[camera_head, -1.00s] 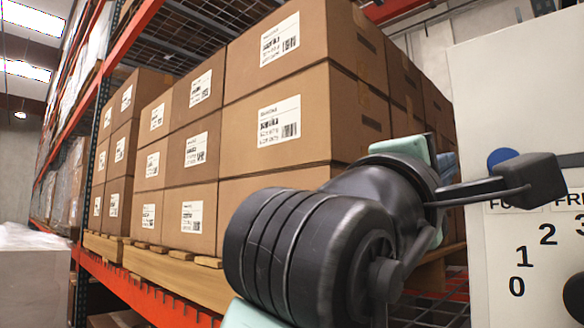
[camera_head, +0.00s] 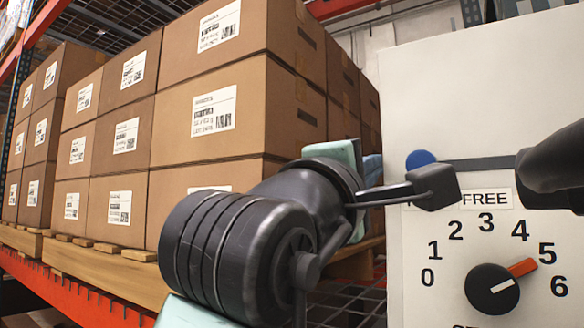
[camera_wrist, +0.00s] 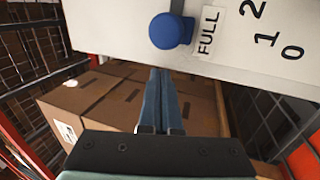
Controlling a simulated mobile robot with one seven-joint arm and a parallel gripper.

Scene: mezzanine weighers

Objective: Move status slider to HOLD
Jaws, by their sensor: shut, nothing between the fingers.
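The status slider's round blue knob (camera_head: 420,159) sits at the left end of a dark horizontal slot (camera_head: 480,163) on a pale panel. In the wrist view the knob (camera_wrist: 170,31) is beside the FULL label (camera_wrist: 208,32). The FREE label (camera_head: 485,199) lies right of the knob in the head view. No HOLD label is readable; a dark shape covers the slot's right part. My gripper (camera_wrist: 165,72) is shut and empty, its blue fingers pointing at the panel just short of the knob. It also shows left of the knob in the head view (camera_head: 372,167).
A black dial (camera_head: 491,289) with an orange marker near 5 is below the slot. Stacked cartons (camera_head: 212,115) on a pallet fill the left, on an orange rack beam (camera_head: 75,292). Open space lies between cartons and panel.

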